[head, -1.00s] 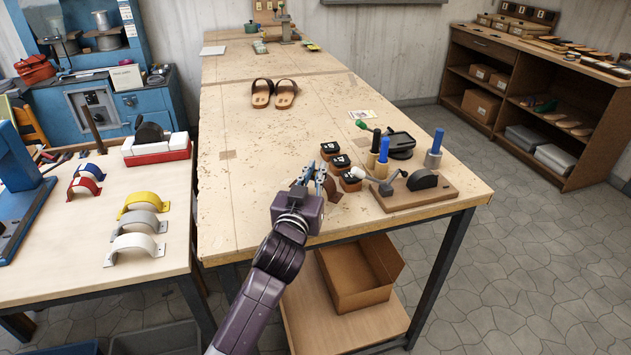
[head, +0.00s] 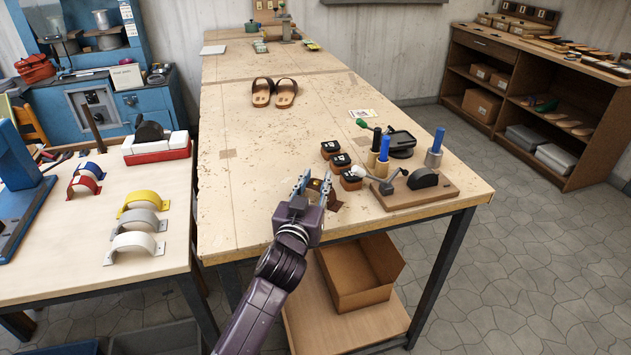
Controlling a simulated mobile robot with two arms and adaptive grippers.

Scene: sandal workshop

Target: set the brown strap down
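My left gripper (head: 313,186) reaches in from the bottom, low over the bench. Its two fingers stand apart, with brown material showing between and just right of them. My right gripper is not in view.
Several dark brown blocks with black tops (head: 341,161) stand just beyond the strap. To the right are blue-handled tools (head: 437,145) and a wooden base with a lever (head: 415,195). Sandals (head: 274,92) lie farther back. The bench's left part is clear. Coloured straps (head: 143,200) stand on the left table.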

